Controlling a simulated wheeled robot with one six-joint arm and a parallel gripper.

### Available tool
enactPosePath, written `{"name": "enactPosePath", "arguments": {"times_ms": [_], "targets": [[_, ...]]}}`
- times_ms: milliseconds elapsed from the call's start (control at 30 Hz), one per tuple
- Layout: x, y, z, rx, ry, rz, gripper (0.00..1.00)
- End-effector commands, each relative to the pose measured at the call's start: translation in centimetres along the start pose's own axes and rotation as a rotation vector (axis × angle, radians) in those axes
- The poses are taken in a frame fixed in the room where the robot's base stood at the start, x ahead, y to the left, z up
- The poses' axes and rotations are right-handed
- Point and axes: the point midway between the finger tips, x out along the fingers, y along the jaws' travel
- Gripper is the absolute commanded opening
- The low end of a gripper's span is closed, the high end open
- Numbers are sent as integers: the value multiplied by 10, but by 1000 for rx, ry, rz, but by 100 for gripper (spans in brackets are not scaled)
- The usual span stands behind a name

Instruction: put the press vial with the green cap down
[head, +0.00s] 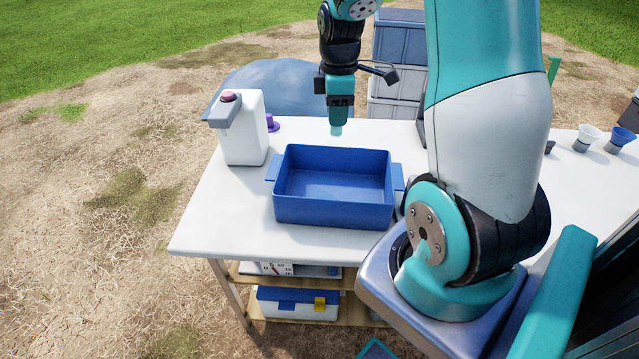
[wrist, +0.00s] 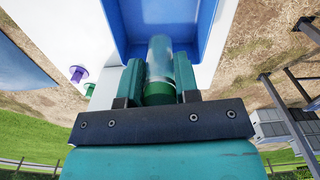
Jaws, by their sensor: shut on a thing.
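My gripper (wrist: 158,80) is shut on the press vial (wrist: 160,48), with one teal finger on each side of it. The vial's clear body extends past the fingertips and its green cap (wrist: 158,92) sits between the fingers. In the head view my gripper (head: 336,122) points down, in line with the back rim of the blue tub and apart from the table. Only a small pale-teal end shows below it there. The wrist view shows the blue tub beyond the vial.
The blue tub (head: 334,212) stands empty on the white table (head: 215,215). A white pump bottle (head: 244,135) and a purple item (head: 271,123) are to its left. Stacked crates (head: 397,75) stand behind the table. Small cups (head: 587,138) are at right. The table's front left is clear.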

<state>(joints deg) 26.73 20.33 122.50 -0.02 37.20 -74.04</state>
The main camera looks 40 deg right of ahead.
Motion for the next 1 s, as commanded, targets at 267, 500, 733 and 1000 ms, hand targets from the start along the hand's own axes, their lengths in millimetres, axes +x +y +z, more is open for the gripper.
{"name": "enactPosePath", "arguments": {"times_ms": [267, 500, 733, 1000], "targets": [[9, 3, 6, -393, 1, 4, 2], [6, 1, 6, -658, 1, 1, 2], [52, -1, 5, -690, 2, -9, 2], [127, -1, 5, -689, 2, -7, 2]]}}
